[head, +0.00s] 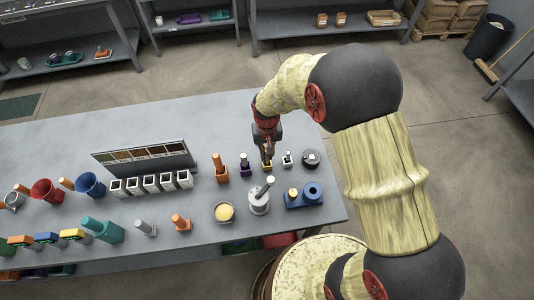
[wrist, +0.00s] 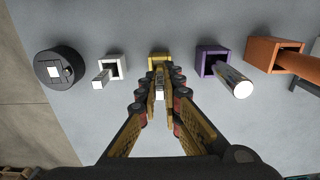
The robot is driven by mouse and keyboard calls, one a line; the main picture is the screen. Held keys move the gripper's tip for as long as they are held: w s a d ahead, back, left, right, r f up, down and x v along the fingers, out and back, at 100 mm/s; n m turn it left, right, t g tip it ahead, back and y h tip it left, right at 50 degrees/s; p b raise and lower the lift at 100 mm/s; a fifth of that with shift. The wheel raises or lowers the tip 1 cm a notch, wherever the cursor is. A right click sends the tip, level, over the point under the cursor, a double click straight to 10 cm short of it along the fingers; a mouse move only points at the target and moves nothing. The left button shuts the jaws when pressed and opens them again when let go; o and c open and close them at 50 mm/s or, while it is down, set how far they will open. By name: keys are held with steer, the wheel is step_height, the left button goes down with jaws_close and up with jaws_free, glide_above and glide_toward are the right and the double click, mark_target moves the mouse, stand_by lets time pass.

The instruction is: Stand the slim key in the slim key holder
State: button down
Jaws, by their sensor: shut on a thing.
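My gripper (wrist: 159,88) is shut on a slim metal key, whose bright square end (wrist: 159,95) shows between the fingertips in the wrist view. The gripper points down at a yellow square holder (wrist: 159,59), which I take to be the slim key holder. In the head view my gripper (head: 267,152) is right over this yellow holder (head: 267,167). The fingers cover most of the key and the front of the holder's opening. I cannot tell whether the key's lower end is inside the holder or just above it.
A white holder (wrist: 112,67) with a thin key and a round black block (wrist: 60,68) stand left of the yellow holder in the wrist view. A purple holder (wrist: 211,62) with a round rod and an orange holder (wrist: 273,54) with an orange peg stand right.

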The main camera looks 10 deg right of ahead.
steer(key=shift+f+b, duration=0.85)
steer(key=shift+f, duration=0.7)
steer(key=c, duration=2)
jaws_free()
steer(key=shift+r, duration=0.1)
steer(key=shift+o, duration=0.5)
step_height(320, 180, up, 12)
